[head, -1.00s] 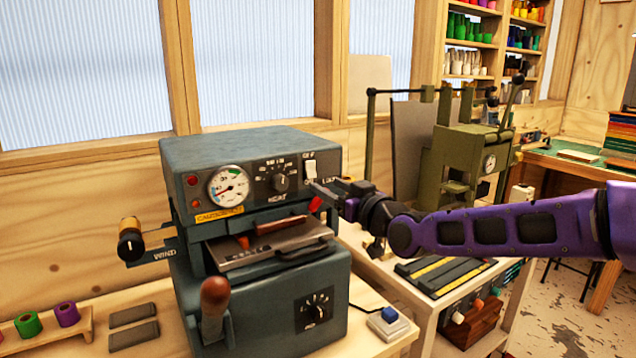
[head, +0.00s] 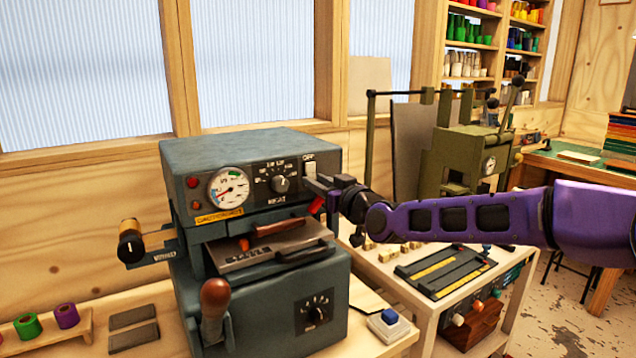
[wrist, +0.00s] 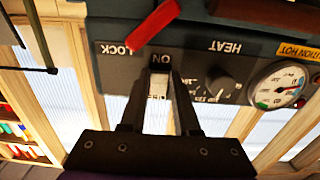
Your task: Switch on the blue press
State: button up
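The blue press (head: 250,150) stands on the bench at left centre in the head view. Its white switch (head: 309,169) sits at the panel's upper right, under the OFF label. The wrist view is upside down and shows the switch (wrist: 158,85) with the ON label (wrist: 161,58) at its lower end on the press. I cannot tell which way the switch is set. My gripper (head: 318,186) is right at the panel beside the switch. In the wrist view, its two fingers (wrist: 161,75) stand apart, with the switch in the gap between them; contact is unclear.
A red lock lever (head: 317,205) juts out just below my gripper. A dial (head: 280,184) and a gauge (head: 228,187) lie left of the switch. A green press (head: 465,155) stands to the right.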

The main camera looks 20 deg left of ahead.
grip_shut()
jog(key=shift+f, duration=0.1)
jog(key=y+b, duration=0.1)
jog(key=b, duration=0.3)
jog(key=shift+f+t+b, duration=0.3)
jog(key=shift+t, duration=0.1)
jog(key=shift+a+r, duration=0.1)
jog(key=shift+r, duration=0.1)
